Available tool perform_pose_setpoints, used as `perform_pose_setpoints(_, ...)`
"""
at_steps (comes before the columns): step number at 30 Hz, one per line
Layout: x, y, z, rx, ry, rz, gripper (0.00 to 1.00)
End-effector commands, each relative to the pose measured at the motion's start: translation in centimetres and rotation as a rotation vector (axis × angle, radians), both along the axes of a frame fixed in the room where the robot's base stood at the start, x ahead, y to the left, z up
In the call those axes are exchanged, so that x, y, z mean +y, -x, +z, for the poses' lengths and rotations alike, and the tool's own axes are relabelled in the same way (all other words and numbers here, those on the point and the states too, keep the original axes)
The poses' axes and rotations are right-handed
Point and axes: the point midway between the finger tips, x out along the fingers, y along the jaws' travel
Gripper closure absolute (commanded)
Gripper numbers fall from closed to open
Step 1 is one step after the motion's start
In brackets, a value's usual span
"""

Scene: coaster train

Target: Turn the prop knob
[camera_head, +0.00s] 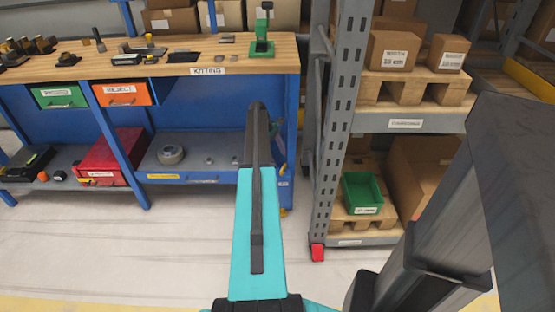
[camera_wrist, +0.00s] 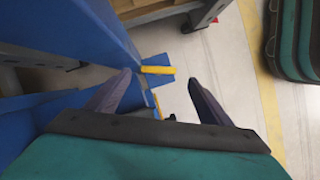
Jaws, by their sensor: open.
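My gripper (camera_wrist: 160,76) is open in the wrist view, with its two dark fingers apart and nothing held between them. A yellow bar-like piece (camera_wrist: 158,70) on a blue plate shows between and beyond the fingertips, with no contact that I can make out. I cannot tell whether this piece is the prop knob. In the head view my teal arm reaches toward the right end of the blue workbench (camera_head: 294,125). A small blue and orange part (camera_head: 279,150) shows beside the arm there. My fingers are not clearly visible in that view.
The workbench's wooden top (camera_head: 130,68) carries small parts and a green stand (camera_head: 262,35). A grey shelf rack (camera_head: 340,110) with cardboard boxes and a green bin (camera_head: 362,193) stands close on the right. The floor (camera_head: 130,245) in front is clear.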

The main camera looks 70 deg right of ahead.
Motion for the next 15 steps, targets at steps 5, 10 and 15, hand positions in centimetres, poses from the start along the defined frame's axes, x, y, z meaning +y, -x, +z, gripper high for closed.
perform_pose_setpoints(5, 0.4, -1.0, 1.5, -0.007, -0.003, 0.012, 0.27)
perform_pose_setpoints(10, 0.7, -1.5, 2.2, -0.010, -0.005, 0.018, 0.27)
perform_pose_setpoints(15, 0.7, -1.6, 2.4, -0.012, -0.005, 0.019, 0.27)
